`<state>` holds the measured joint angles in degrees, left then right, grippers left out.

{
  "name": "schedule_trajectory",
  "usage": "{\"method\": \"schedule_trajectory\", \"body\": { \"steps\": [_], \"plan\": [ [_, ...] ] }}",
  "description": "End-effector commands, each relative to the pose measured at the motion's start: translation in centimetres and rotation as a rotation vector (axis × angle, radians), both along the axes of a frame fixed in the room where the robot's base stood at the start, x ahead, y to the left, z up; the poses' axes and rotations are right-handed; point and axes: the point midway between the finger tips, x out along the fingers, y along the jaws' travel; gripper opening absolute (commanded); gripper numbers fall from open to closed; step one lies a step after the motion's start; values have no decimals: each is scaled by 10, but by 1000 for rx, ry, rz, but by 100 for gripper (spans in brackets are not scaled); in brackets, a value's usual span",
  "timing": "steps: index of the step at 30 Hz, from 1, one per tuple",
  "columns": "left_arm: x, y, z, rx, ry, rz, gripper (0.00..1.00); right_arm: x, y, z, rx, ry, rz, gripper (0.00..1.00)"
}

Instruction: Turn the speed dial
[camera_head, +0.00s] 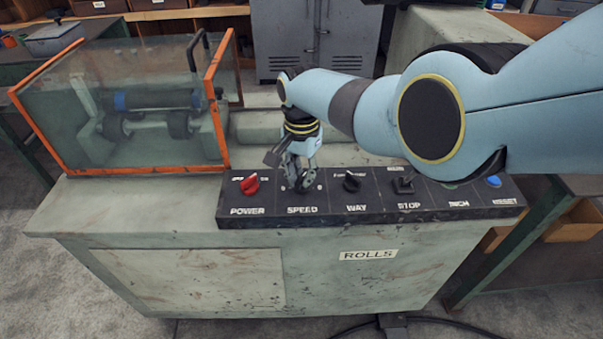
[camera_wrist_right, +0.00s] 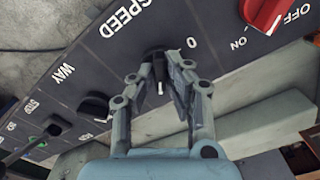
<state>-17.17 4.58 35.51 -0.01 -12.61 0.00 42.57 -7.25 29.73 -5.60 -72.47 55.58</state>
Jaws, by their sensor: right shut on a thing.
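The speed dial is a black knob above the SPEED label on the black control panel (camera_head: 380,207). In the right wrist view the speed dial (camera_wrist_right: 158,68) stands between my right gripper's fingers, with a white mark on it. My right gripper (camera_head: 299,184) reaches down to it from above in the head view and hides most of the dial there. Its fingers are shut on the dial, and they also show in the right wrist view (camera_wrist_right: 160,82). A 0 is printed beside the dial. My left gripper is not in view.
A red power knob (camera_head: 250,185) is left of the speed dial, and the black WAY knob (camera_head: 352,181) is right of it. A black stop switch (camera_head: 403,185) and a blue reset button (camera_head: 494,181) lie further right. An orange-framed clear guard (camera_head: 150,110) covers rollers at left.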

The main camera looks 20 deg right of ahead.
Motion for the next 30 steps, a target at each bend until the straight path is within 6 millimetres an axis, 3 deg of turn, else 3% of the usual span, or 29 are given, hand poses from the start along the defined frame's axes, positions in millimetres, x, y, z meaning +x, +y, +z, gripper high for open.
{"method": "schedule_trajectory", "body": {
  "steps": [30],
  "plan": [
    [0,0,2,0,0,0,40,1,0,1,0,-3,-882,0]
  ]
}}
